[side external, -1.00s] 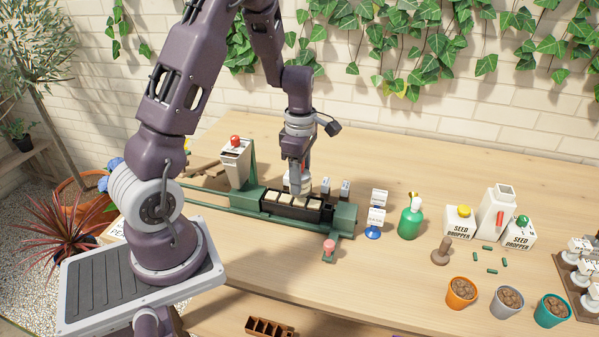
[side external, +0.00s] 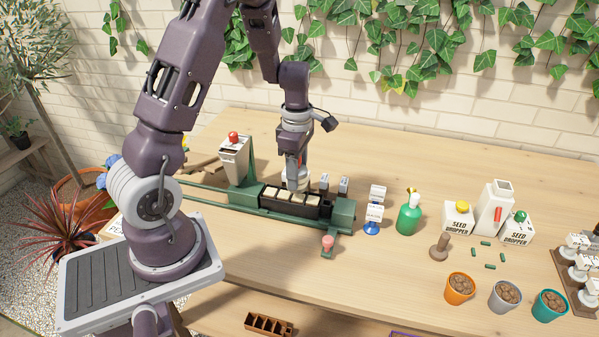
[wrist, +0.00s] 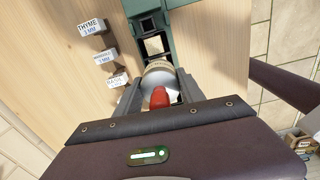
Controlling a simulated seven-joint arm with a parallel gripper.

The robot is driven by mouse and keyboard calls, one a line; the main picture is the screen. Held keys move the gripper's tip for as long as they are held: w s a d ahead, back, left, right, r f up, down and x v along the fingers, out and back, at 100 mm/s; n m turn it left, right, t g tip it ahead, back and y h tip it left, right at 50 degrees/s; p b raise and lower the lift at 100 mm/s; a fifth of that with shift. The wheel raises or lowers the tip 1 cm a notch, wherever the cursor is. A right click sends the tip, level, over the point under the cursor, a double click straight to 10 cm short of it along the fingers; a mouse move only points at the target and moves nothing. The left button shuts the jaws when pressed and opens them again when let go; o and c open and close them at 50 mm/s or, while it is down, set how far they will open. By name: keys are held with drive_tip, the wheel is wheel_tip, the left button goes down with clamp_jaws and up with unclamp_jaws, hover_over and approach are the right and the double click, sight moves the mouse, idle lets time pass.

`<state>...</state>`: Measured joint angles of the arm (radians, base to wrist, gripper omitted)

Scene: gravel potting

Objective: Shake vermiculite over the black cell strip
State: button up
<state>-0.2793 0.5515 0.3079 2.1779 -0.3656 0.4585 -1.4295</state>
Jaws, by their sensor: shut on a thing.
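The black cell strip (side external: 290,209) lies in a green rail holder (side external: 344,215) on the bench. Several of its cells show a pale fill on top. In the wrist view, a pale cell (wrist: 154,46) shows just past the shaker, with a dark square beyond it. My gripper (side external: 296,168) is shut on a pale, round shaker (side external: 292,182) with a label band, low over the strip's back edge. In the wrist view the shaker (wrist: 158,71) sits between the two fingers, with a red part (wrist: 160,97) nearer the camera. Its underside is hidden.
A white hopper with a red knob (side external: 233,139) stands left of the strip. Small label blocks (side external: 343,185) stand behind it. A green bottle (side external: 409,216), seed droppers (side external: 458,218) and pots (side external: 460,289) are at right. A pink-topped peg (side external: 327,243) stands in front.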

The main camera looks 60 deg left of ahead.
drive_tip(key=shift+s+a, duration=0.25)
drive_tip(key=shift+s, duration=0.05)
drive_tip(key=shift+w+d, duration=1.75)
drive_tip(key=shift+w, duration=0.05)
